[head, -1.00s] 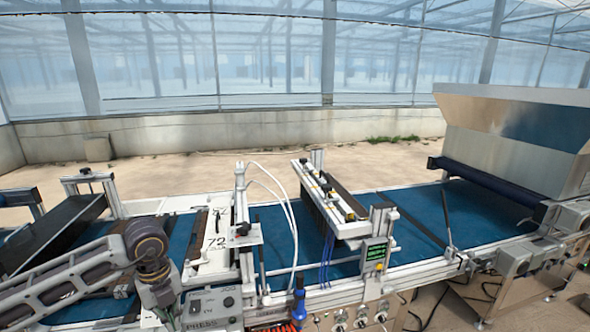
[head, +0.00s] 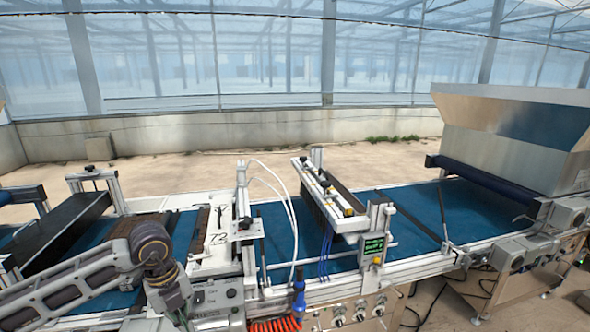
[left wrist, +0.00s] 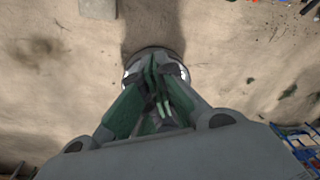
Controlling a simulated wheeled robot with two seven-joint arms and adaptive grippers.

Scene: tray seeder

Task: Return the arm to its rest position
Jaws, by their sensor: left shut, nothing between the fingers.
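My left arm (head: 85,283) comes in from the left in the head view, in front of the seeder's blue belt, with its elbow bent over the near rail. Its gripper is out of the head view. In the left wrist view my left gripper (left wrist: 160,85) is shut, with its green-padded fingers together and nothing between them. It points down over bare sandy floor (left wrist: 240,50). A round, light-rimmed thing shows behind the fingertips; I cannot tell what it is. My right gripper is in neither view.
The tray seeder's blue belt (head: 420,208) runs across the head view. A sowing bar (head: 330,195) with a small green display (head: 373,245) stands mid-line. A metal hopper (head: 510,130) stands at right. A blue-handled tool (head: 299,300) is at the front edge. Blue-edged items (left wrist: 300,145) show lower right.

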